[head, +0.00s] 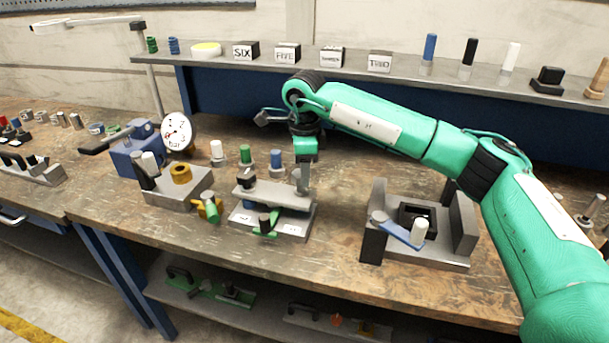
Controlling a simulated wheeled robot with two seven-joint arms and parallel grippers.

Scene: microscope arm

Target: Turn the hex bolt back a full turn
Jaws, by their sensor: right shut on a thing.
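My right gripper (302,188) reaches down from above onto the right end of the grey clamp fixture (290,198) in the middle of the bench. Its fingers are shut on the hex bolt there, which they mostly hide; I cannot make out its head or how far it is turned. The fixture has a black knob (246,178) at its left end, a green-handled lever (267,224) at the front and pale labels on its base. My left gripper is not in view.
Left of the fixture are a grey block with a brass ring (181,174), a yellow-green valve piece (209,208), a blue vise (137,155) and a dial gauge (178,132). Several coloured pegs stand behind. A grey bracket fixture (462,226) stands right. Bare bench shows between the fixtures.

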